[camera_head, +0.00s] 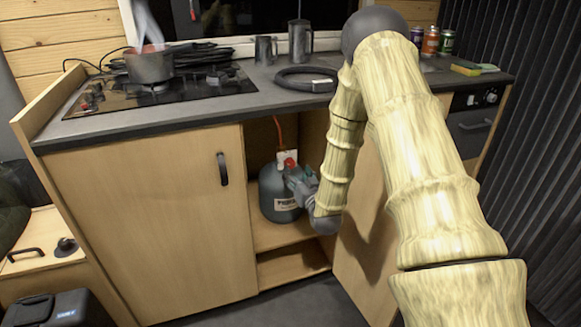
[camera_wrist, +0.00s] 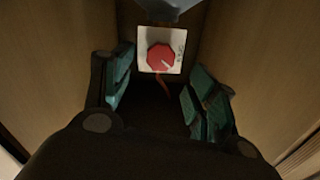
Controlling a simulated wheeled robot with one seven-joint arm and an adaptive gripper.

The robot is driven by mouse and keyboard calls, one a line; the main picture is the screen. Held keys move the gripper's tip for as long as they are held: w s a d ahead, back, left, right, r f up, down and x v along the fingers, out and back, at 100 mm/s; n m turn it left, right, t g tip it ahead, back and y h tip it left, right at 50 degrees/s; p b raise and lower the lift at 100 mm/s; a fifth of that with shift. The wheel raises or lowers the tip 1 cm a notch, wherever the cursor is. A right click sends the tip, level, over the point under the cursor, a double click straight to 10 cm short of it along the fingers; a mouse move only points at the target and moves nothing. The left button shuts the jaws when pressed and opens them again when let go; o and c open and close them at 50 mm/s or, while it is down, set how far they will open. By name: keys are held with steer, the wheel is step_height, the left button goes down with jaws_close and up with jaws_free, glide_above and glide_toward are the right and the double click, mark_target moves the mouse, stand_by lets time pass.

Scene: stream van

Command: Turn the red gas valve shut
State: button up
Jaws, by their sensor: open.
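The red gas valve (camera_head: 290,162) sits at the top of a dark grey gas bottle (camera_head: 274,188) inside the open cupboard. In the wrist view the valve (camera_wrist: 159,57) is a red octagonal knob with a small pale mark, in front of a white plate (camera_wrist: 144,38). My gripper (camera_head: 298,178) reaches into the cupboard close in front of the bottle. In the wrist view my gripper (camera_wrist: 160,92) is open and empty, its green-padded fingers to the left and right, with the knob beyond and between them. Contact with the knob does not show.
The cupboard's left door (camera_head: 150,215) is shut; its right door (camera_head: 362,235) is open beside my arm. Wooden walls stand close on both sides of my gripper. Above, the counter holds a smoking pot (camera_head: 150,66) on a hob (camera_head: 205,88) and a coiled black hose (camera_head: 305,80).

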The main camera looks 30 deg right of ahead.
mark_target(290, 165)
steer(key=b+x, duration=0.1)
steer(key=x, duration=0.5)
steer(key=shift+w, duration=0.3)
steer(key=c, duration=1)
